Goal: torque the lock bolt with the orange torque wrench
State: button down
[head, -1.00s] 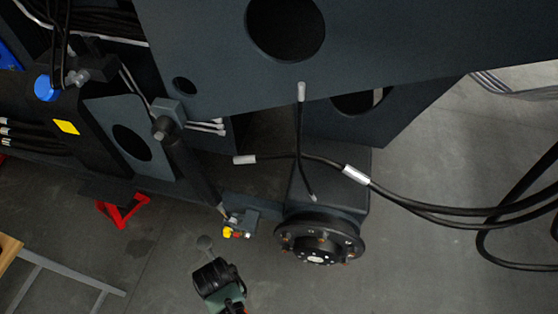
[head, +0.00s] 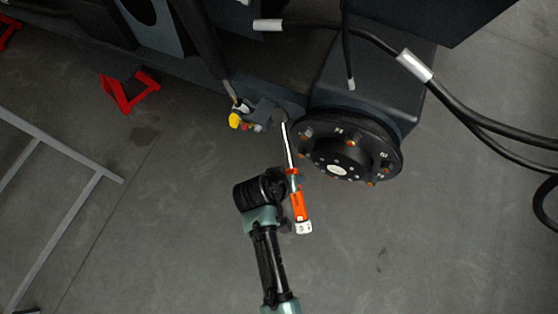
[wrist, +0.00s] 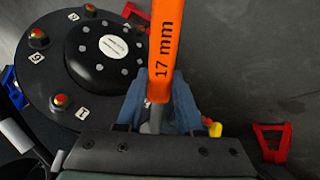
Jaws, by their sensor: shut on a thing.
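The orange torque wrench (head: 300,205) is in my gripper (head: 293,178), with its bright shaft pointing up in the head view. The shaft's far end is beside the small dark bracket (head: 262,113), left of the round hub. I cannot tell whether its head touches anything. In the wrist view the wrench's orange handle (wrist: 162,50) reads "17 mm" and runs between the bluish fingers of my gripper (wrist: 160,105), which is shut on it. The lock bolt is not clearly distinguishable; the area at the bracket is small and partly covered.
A black hub (head: 375,155) with several bolts sits just right of the wrench; it is also at upper left in the wrist view (wrist: 60,85). A yellow cap (head: 235,120) is at the bracket. A red stand (head: 128,95) and thick black cables (head: 480,135) are farther off. The floor below is clear.

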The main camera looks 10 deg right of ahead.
jog(key=w+f+n+t+h+b, duration=0.1)
jog(key=f+t+h+b, duration=0.1)
jog(key=f+b, duration=0.5)
jog(key=w+a+f+n+t+h+b, duration=0.1)
jog(key=f+t+b, duration=0.4)
jog(key=b, duration=1.5)
jog(key=w+a+f+n+t+h+b, duration=0.1)
jog(key=w+f+t+h+b, duration=0.2)
jog(key=f+b, duration=0.7)
jog(key=b, duration=0.3)
jog(key=shift+f+t+b, duration=0.15)
jog(key=shift+t+b, duration=0.15)
jog(key=shift+t, duration=0.1)
jog(key=shift+b+x, duration=0.55)
jog(key=shift+x, duration=1.8)
jog(key=shift+w+d, duration=0.2)
jog(key=shift+w, duration=0.15)
jog(key=shift+w+d+b, duration=0.4)
jog(key=shift+w, duration=0.15)
